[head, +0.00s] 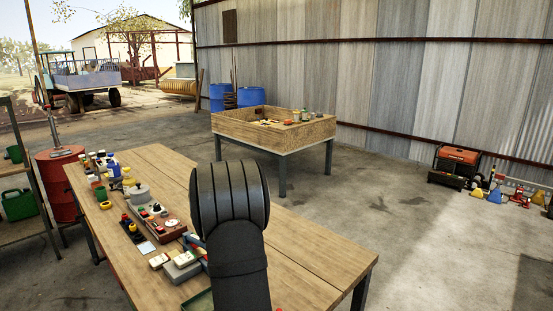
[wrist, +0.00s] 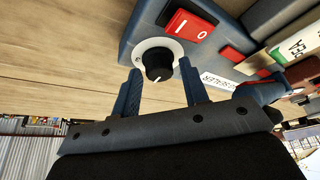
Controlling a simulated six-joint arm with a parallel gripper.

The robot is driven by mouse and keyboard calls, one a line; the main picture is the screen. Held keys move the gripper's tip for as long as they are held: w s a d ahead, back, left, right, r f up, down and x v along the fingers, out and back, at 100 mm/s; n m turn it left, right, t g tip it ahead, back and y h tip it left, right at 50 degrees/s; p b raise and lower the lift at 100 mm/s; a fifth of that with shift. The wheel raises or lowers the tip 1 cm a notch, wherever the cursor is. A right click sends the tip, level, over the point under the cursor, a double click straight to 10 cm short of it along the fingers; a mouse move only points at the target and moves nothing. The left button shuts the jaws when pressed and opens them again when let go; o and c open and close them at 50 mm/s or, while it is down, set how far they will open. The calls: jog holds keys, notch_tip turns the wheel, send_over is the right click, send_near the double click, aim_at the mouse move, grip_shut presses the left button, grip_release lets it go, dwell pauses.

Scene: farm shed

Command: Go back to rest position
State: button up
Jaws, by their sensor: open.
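My gripper (wrist: 160,67) is open, with its two blue fingers apart. In the wrist view the fingertips appear on either side of a black knob (wrist: 159,65) on a white dial. Whether they touch it I cannot tell. The knob sits on a blue-grey box (wrist: 141,30) with a red rocker switch (wrist: 190,26) marked I and O. In the head view my arm reaches over the long wooden table (head: 310,262) and hides most of the gripper and the box.
Several small devices, such as a red-brown panel (head: 165,228) and a grey block (head: 182,272), crowd the table's left side. Its right side is bare. A wooden sandbox-like table (head: 285,135) stands behind. A red drum (head: 62,185) stands at the left.

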dwell(0.4)
jog(key=v, duration=1.7)
jog(key=x, duration=1.7)
jog(key=shift+f, duration=0.1)
jog(key=shift+n, duration=0.4)
jog(key=shift+d+n+g+y, duration=0.15)
jog(key=shift+n+y, duration=0.4)
jog(key=shift+n, duration=0.7)
jog(key=shift+d+n+g+y, duration=0.1)
jog(key=shift+n+g+y, duration=0.3)
jog(key=shift+n, duration=0.85)
jog(key=shift+w+n+g+y, duration=0.1)
jog(key=shift+n+g+y, duration=0.35)
jog(key=shift+n, duration=1.05)
jog(key=shift+w+n+g+y, duration=0.1)
jog(key=shift+n+y, duration=0.5)
jog(key=shift+n, duration=0.9)
